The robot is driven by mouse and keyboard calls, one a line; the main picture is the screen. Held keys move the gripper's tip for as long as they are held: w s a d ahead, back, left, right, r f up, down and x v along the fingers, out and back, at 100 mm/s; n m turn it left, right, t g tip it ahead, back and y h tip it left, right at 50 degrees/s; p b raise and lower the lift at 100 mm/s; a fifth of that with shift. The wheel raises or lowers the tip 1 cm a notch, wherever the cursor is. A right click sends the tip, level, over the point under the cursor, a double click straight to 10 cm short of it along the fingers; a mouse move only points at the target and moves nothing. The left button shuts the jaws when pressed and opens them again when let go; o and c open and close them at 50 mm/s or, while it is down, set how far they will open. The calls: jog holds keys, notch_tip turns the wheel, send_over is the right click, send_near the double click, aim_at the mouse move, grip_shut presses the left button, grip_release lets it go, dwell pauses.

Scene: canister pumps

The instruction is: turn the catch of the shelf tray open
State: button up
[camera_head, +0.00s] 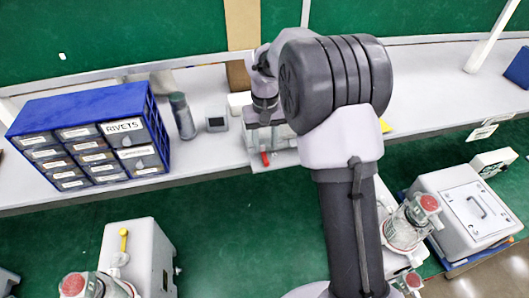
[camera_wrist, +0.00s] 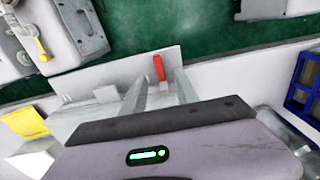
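The shelf tray (camera_head: 285,158) is a light grey box on the back shelf in the head view, partly hidden by my arm. Its red catch (camera_head: 265,158) is a small lever on the front. In the wrist view the catch (camera_wrist: 159,67) stands upright against the pale tray front (camera_wrist: 112,75). My gripper (camera_wrist: 160,76) is open, with its two fingers apart. The catch shows between the fingertips, a little beyond them; I cannot tell whether either finger touches it. In the head view the fingers are hard to make out.
A blue drawer cabinet (camera_head: 85,92) stands left on the shelf. Pumps with red tops (camera_head: 412,222) and grey boxes stand in front. A yellow item (camera_wrist: 25,120) lies beside the tray.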

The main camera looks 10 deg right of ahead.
aim_at(265, 157)
notch_tip(265, 157, down, 4)
jog(key=shift+s+f, duration=0.15)
jog(key=shift+f, duration=0.4)
grip_shut()
